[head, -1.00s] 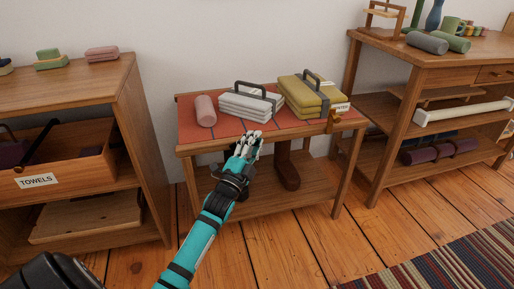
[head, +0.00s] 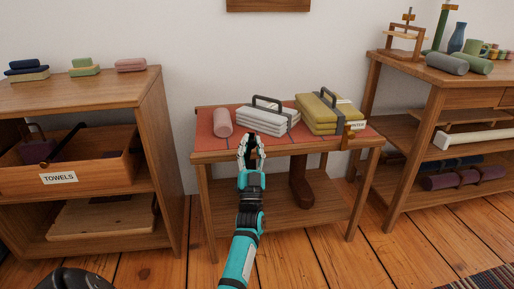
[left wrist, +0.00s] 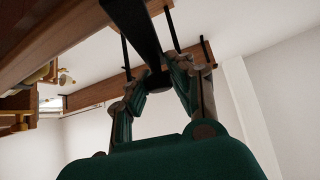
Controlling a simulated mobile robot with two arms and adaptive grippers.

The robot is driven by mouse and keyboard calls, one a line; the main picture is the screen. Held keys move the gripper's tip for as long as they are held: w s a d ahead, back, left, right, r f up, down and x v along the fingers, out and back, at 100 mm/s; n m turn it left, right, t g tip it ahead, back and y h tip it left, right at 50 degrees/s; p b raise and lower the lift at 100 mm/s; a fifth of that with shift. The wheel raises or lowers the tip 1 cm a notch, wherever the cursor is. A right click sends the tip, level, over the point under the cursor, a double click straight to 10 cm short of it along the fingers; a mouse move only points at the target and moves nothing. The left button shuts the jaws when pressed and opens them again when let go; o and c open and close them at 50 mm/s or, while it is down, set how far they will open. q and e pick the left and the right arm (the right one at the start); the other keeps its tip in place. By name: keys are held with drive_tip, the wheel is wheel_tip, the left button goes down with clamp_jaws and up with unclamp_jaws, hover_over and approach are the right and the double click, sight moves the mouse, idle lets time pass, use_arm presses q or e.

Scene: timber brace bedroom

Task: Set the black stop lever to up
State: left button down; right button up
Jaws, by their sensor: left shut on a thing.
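My left gripper (head: 250,140) is at the front edge of the small table (head: 222,157), below the grey-white folded stack with a dark handle. In the left wrist view my left gripper (left wrist: 157,78) has its fingers closed around the lower end of a black bar (left wrist: 133,25). This bar looks like the black stop lever and runs up beside the table's wooden edge. In the head view the lever cannot be made out, as the gripper covers that spot. Whether it stands up or down is not clear. My right gripper is not in view.
On the table's red top are a pink roll (head: 222,122), the grey-white stack (head: 266,122) and a yellow-green stack (head: 322,114). A shelf with a towels drawer (head: 70,176) stands left, a workbench (head: 432,84) right. The table's lower shelf holds a brown boot-like object (head: 301,183).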

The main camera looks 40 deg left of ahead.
use_arm(q)
drive_tip(key=shift+s+a+n+g+y, duration=0.15)
drive_tip(key=shift+n+g+y, duration=0.35)
drive_tip(key=shift+n, duration=0.3)
drive_tip(key=shift+s+a+n+g+y, duration=0.1)
drive_tip(key=shift+n+g+y, duration=0.4)
drive_tip(key=shift+n, duration=0.3)
drive_tip(key=shift+s+a+n+g+y, duration=0.15)
drive_tip(key=shift+n+g+y, duration=0.25)
drive_tip(key=shift+n+y, duration=0.3)
drive_tip(key=shift+n, duration=0.3)
drive_tip(key=c, duration=1.1)
unclamp_jaws()
drive_tip(key=shift+s, duration=0.1)
drive_tip(key=v, duration=0.7)
drive_tip(key=shift+d, duration=0.2)
drive_tip(key=shift+f, duration=0.1)
